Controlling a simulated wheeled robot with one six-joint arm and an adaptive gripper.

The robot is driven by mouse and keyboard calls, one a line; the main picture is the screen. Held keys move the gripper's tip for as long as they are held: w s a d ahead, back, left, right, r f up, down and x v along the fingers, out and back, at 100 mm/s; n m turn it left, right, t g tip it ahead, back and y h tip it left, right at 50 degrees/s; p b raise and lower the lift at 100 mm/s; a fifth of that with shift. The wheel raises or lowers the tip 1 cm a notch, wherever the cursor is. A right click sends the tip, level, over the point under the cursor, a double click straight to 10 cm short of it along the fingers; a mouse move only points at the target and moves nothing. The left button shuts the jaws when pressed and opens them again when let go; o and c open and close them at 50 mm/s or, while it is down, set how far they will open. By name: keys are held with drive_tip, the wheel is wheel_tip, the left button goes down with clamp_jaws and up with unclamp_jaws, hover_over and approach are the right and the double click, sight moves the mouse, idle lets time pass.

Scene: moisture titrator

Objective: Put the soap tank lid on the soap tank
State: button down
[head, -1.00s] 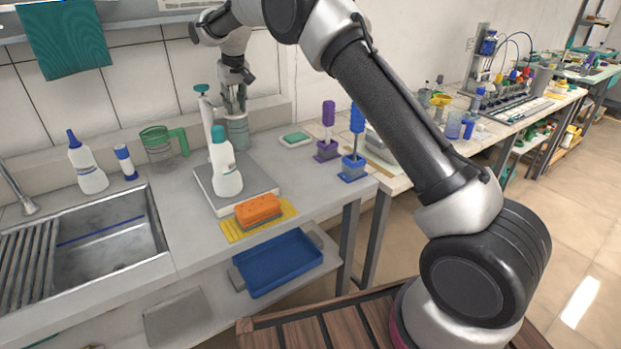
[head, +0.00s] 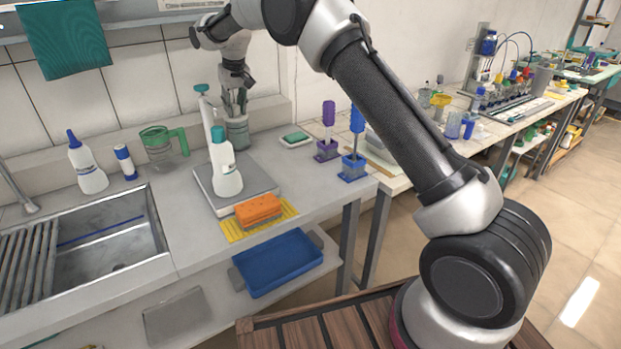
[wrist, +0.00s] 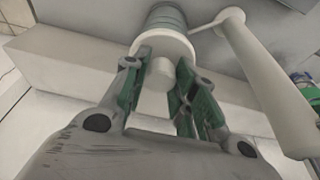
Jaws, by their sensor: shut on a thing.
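The soap tank (head: 237,134) is a grey-green cylinder at the back of the counter, by the wall; part of it shows in the wrist view (wrist: 166,15). The soap tank lid (wrist: 163,43) is a pale disc with a round knob, lined up over the tank's end in the wrist view. I cannot tell whether it is fully seated or slightly above the rim. My gripper (head: 237,110) points down above the tank. In the wrist view its green-padded fingers (wrist: 162,75) are closed around the knob. The fingers hide much of the lid in the head view.
A pale post with a teal top (head: 204,110) stands close left of the tank. A white bottle (head: 225,172) stands on a scale plate (head: 203,183) in front. The sink is far left.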

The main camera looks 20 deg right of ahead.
drive_tip(key=c, duration=1.1)
unclamp_jaws()
drive_tip(key=shift+r, duration=0.15)
drive_tip(key=shift+v, duration=3.9)
drive_tip(key=shift+s, duration=0.1)
